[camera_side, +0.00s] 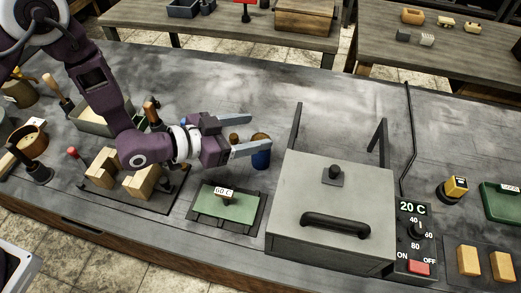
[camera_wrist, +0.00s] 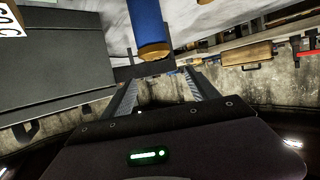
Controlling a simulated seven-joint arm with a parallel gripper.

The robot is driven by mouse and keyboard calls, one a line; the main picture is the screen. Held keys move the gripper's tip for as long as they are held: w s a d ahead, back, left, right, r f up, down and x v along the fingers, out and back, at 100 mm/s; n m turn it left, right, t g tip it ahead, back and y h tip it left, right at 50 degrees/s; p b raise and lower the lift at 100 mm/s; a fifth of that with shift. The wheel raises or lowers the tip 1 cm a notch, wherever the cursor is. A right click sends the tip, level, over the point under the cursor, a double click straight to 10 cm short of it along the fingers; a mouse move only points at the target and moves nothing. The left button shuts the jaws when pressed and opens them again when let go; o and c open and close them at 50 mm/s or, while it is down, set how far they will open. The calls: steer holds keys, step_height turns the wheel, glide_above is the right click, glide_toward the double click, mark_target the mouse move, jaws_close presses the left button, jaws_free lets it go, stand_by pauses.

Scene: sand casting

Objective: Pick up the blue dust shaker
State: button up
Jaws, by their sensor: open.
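The blue dust shaker (camera_side: 261,158) stands upright on the dark bench, left of the grey box, with a brownish top. In the side view one finger of my gripper (camera_side: 262,128) crosses in front of its upper part. My gripper is open, its fingers pointing right and spread apart. In the wrist view the shaker (camera_wrist: 147,25) shows as a blue cylinder with a tan end, just beyond the open fingertips (camera_wrist: 160,75) and roughly in line with the gap. Nothing is held. Whether a finger touches the shaker I cannot tell.
A grey lidded box (camera_side: 310,215) with upright bars stands to the right. A green plate marked 60 C (camera_side: 226,207) lies in front. Wooden blocks (camera_side: 143,182) sit below my wrist. A small brown knob (camera_side: 233,137) shows between the fingers. The bench behind is clear.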

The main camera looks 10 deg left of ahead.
mark_target(261, 152)
step_height(261, 152, down, 6)
steer(key=shift+s+f, duration=0.1)
steer(key=shift+f, duration=0.1)
steer(key=x, duration=0.2)
steer(key=shift+d+f, duration=0.15)
steer(key=shift+f, duration=0.2)
steer(key=shift+w+d+f, duration=0.1)
steer(key=shift+w+d, duration=0.15)
steer(key=shift+w, duration=0.15)
jaws_close()
